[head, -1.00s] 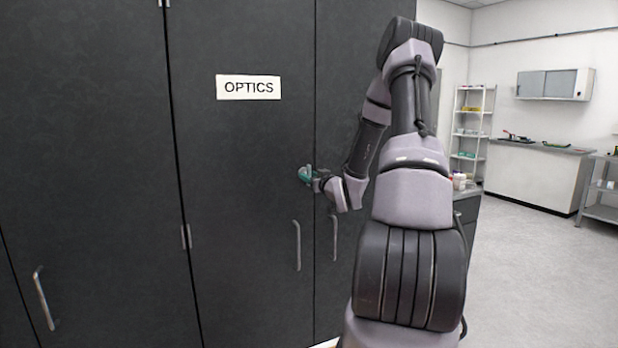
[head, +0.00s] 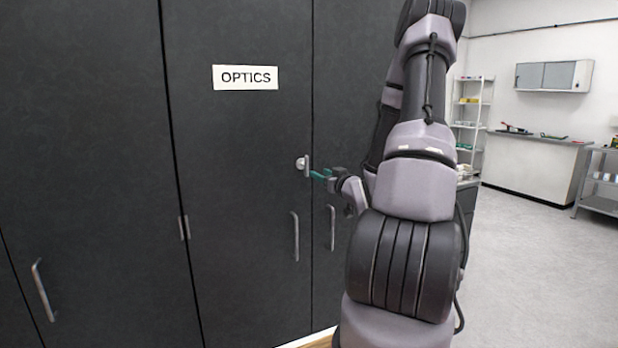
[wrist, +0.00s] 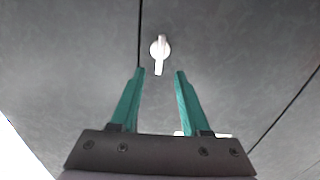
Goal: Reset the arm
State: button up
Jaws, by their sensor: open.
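My gripper (head: 318,174) has teal fingers and is open and empty. In the head view it is just right of a silver turn latch (head: 302,164) on the dark cabinet door (head: 240,140) labelled OPTICS. In the wrist view my gripper (wrist: 156,75) shows its two fingers spread apart, with the latch (wrist: 159,50) beyond the tips and clear of them. The latch's lever points down in the wrist view and looks roughly upright in the head view. The door is shut.
Bar handles (head: 296,236) are on the doors below the latch, and another handle (head: 42,290) is at far left. A white shelf rack (head: 470,110), a counter (head: 530,165) and a metal shelf (head: 600,185) stand at right. The floor there is clear.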

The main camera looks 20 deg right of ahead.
jog(key=s+a+r+m+g+h, duration=0.3)
jog(key=s+a+r+g, duration=0.4)
jog(key=r, duration=0.4)
jog(key=s+a+r+m+g+y, duration=0.1)
jog(key=s+a+r+g+y, duration=0.1)
jog(key=s+a, duration=0.4)
jog(key=s+a+r+g+y, duration=0.1)
jog(key=s+a+r, duration=0.3)
jog(key=s, duration=0.9)
jog(key=shift+s+a+m+g+y, duration=0.15)
jog(key=shift+a+m+g+y, duration=0.25)
jog(key=shift+a+y, duration=0.4)
